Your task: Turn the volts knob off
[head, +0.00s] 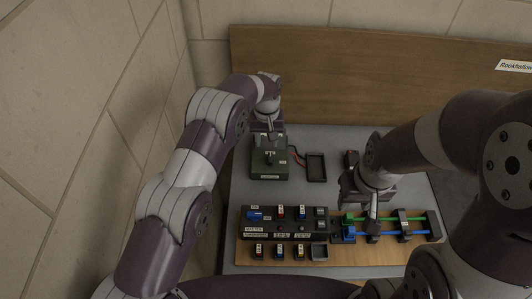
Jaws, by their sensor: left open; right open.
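A dark green box (257,168) stands on the grey bench top, with small pale markings on its top and a pale label on its front edge. The volts knob cannot be made out with certainty; the lettering is too small to read. My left gripper (266,134) is open over the far part of this box and hides some of it. Whether it touches the box is unclear. My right gripper (371,212) is open, pointing down over the right part of the wooden board, close to the green and blue tubes.
A black strip (287,228) with coloured parts sits on a wooden board (350,256). A green tube (390,219) and a blue tube (390,233) run to its right. A small black tray (316,167) lies beside the box. A wooden panel (330,75) closes the back; a wall is at left.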

